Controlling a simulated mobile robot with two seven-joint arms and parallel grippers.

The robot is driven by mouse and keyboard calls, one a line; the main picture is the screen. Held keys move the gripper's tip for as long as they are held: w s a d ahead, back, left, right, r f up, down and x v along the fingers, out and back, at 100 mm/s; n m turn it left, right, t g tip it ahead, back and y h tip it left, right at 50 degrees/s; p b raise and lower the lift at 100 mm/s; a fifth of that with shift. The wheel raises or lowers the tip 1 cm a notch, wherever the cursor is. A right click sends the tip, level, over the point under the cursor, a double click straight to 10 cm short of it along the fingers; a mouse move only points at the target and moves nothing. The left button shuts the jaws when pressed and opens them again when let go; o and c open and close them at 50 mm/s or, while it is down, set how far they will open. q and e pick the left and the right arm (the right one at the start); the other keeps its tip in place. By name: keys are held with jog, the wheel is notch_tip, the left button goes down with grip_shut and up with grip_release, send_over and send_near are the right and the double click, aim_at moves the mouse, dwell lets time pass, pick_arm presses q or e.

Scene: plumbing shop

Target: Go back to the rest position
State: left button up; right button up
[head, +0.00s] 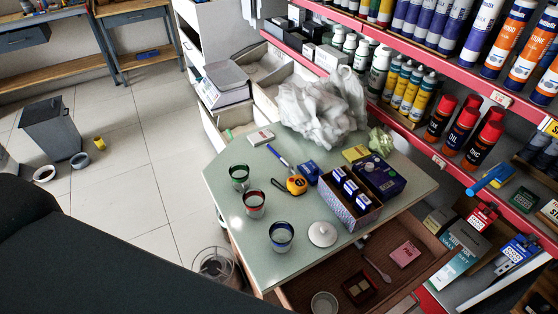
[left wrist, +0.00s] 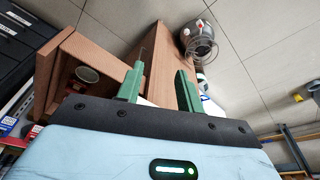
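My left gripper (left wrist: 160,78) shows in the left wrist view, with its two green fingers apart and nothing between them. Behind the fingers are brown wooden panels and the tiled floor. No gripper shows in the head view, and my right gripper is in neither view. A large dark shape fills the lower left of the head view and hides the floor there.
The pale green counter (head: 222,178) holds three glasses, a tape measure (head: 296,185), a box of small blue packs (head: 347,211) and a white plastic bag (head: 318,108). An open drawer (head: 330,277) juts below. Red-edged shelves stand right. Floor at left has a grey bin (head: 50,128).

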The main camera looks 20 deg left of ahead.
pick_arm(q)
jog(key=w+d+f+t+h, duration=0.1)
jog(key=w+d+f+t, duration=0.1)
jog(key=w+f+t, duration=0.2)
jog(key=shift+w+d+f+t+h, duration=0.2)
jog(key=shift+w+f+t+h, duration=0.15)
jog(key=shift+f+t, duration=1.4)
jog(key=shift+f+g, duration=0.4)
jog(key=shift+g, duration=0.05)
